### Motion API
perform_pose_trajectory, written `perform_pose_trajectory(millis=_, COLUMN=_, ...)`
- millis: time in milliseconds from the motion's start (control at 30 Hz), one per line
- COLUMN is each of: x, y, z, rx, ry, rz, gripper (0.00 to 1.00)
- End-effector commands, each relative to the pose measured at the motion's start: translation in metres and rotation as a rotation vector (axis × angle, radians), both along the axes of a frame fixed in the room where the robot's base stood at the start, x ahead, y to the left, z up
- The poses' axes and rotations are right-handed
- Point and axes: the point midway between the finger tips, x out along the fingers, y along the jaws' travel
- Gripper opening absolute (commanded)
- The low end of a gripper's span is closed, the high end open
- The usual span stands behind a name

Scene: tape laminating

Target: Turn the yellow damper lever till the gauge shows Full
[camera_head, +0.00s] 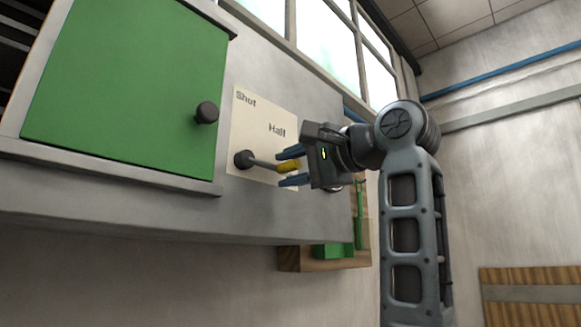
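The damper lever (262,163) is a thin grey rod on a dark round hub (243,159), with a yellow grip (287,167) at its right end. It points right and slightly down. No "Full" mark can be read; the card's lower right is partly behind my gripper. My gripper (291,167) is open, its blue fingers above and below the yellow grip. I cannot tell whether either finger touches it.
A green cabinet door (130,90) with a dark round knob (207,112) is left of the card. Below right, a wooden shelf (290,259) holds a green object (333,251). Windows are above. Wooden slats (530,298) stand at the lower right.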

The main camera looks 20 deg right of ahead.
Motion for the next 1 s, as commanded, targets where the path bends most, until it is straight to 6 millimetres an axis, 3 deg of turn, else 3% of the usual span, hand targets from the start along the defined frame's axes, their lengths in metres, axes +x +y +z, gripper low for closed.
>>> perform_pose_trajectory(millis=367, x=-0.005, y=0.000, z=0.001, rx=0.000, ry=-0.004, rz=0.002, gripper=0.46)
perform_pose_trajectory(millis=800, x=-0.063, y=-0.025, z=0.000, rx=0.000, ry=-0.005, rz=0.002, gripper=0.46)
perform_pose_trajectory(millis=1000, x=-0.072, y=-0.029, z=0.001, rx=-0.001, ry=-0.002, rz=0.001, gripper=0.46)
